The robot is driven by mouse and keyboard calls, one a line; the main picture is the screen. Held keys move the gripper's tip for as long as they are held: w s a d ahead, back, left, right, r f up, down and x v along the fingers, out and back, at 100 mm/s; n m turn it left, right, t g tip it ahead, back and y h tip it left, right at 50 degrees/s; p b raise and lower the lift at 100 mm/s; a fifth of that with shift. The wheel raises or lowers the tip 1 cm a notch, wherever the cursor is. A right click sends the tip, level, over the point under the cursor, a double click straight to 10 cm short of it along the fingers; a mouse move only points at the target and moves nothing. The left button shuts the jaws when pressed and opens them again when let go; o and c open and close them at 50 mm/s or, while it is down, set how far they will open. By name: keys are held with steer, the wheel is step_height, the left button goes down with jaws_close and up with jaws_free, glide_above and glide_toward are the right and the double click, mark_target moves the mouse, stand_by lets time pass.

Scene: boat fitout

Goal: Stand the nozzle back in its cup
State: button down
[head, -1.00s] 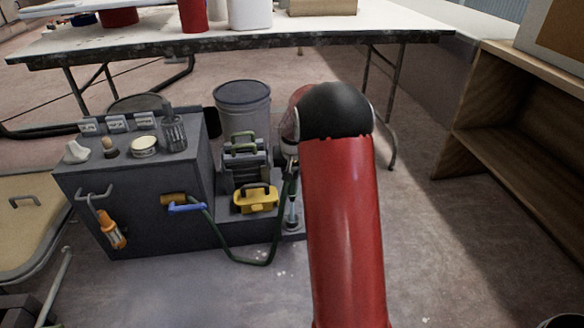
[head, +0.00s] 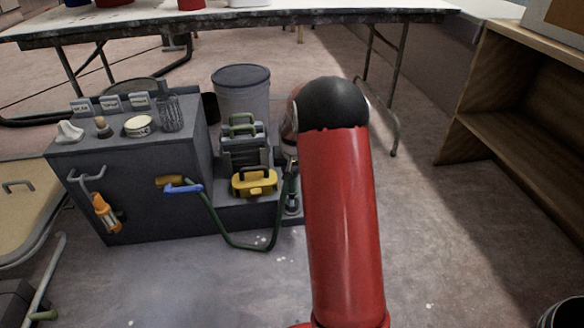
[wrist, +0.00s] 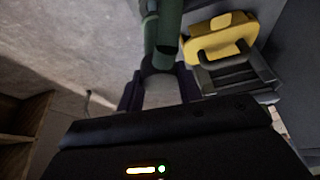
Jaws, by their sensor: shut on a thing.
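My gripper (wrist: 158,90) is shut on the grey nozzle (wrist: 160,88), which hangs from the dark green hose (head: 240,247). In the wrist view the hose (wrist: 168,28) runs down to the nozzle between the dark fingers. In the head view the gripper is mostly hidden behind my red arm. The nozzle's lower part points down close over the small cup (head: 292,206) at the right end of the low grey step. I cannot tell whether its tip is inside the cup.
A yellow case (head: 255,183) stands left of the cup, also close to my gripper in the wrist view (wrist: 218,38). A grey-green can rack (head: 243,145) is behind it. The hose runs to a blue handle (head: 184,188) on the grey cabinet (head: 140,205).

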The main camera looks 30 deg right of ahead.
mark_target(292, 184)
steer(key=shift+f, duration=0.1)
steer(key=shift+f+b, duration=0.9)
steer(key=shift+f, duration=1.45)
steer(key=c, duration=0.9)
jaws_free()
steer(key=shift+o, duration=0.2)
